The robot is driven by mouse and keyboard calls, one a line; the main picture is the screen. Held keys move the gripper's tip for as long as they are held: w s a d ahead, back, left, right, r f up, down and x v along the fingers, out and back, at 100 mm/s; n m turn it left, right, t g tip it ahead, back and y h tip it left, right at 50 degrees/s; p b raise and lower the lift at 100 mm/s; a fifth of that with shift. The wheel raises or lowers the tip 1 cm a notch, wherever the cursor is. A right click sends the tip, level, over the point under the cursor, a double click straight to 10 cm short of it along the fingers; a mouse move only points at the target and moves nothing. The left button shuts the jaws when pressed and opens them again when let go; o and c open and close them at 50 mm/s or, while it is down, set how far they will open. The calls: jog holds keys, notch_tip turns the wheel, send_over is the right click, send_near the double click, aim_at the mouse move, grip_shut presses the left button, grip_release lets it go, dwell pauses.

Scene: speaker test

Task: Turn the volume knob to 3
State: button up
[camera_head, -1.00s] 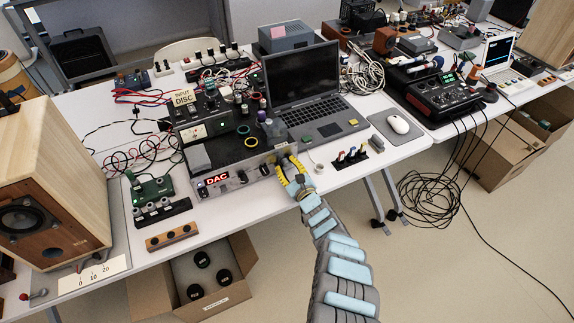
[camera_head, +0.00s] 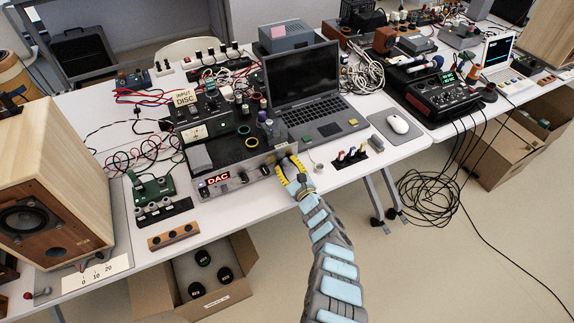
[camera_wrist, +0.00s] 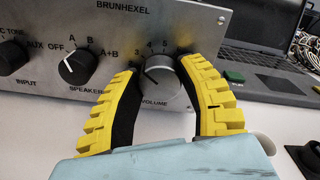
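The silver amplifier's front panel (camera_wrist: 110,22) fills the upper part of the wrist view, with a round grey volume knob (camera_wrist: 160,82) at its middle. The numbers 3, 4 and 5 are printed above the knob. A short pale pointer line on the knob's face leans up and left, on the side of the 3; its exact reading is hard to tell. My gripper (camera_wrist: 160,76) has yellow fingers with dark inner pads, one on each side of the knob, and they appear to press against it. In the head view my gripper (camera_head: 288,172) is at the amplifier's (camera_head: 245,178) right front.
A speaker selector knob (camera_wrist: 78,66) sits left of my left finger. A laptop (camera_head: 305,95) stands behind and right of the amplifier. A small white cylinder (camera_head: 318,167) and a block of coloured plugs (camera_head: 352,157) lie to the right.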

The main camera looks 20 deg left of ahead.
aim_at(288, 166)
jog(key=o, duration=0.3)
jog(key=shift+o, duration=0.2)
jog(key=shift+d, duration=0.1)
jog(key=shift+s+d+f, duration=0.25)
jog(key=shift+s+d, duration=0.1)
jog(key=shift+s, duration=0.05)
jog(key=shift+s+d, duration=0.2)
jog(key=shift+d, duration=0.05)
jog(key=shift+s+d+r, duration=0.25)
jog(key=shift+s+d, duration=0.1)
jog(key=shift+d, duration=0.15)
jog(key=shift+v, duration=4.45)
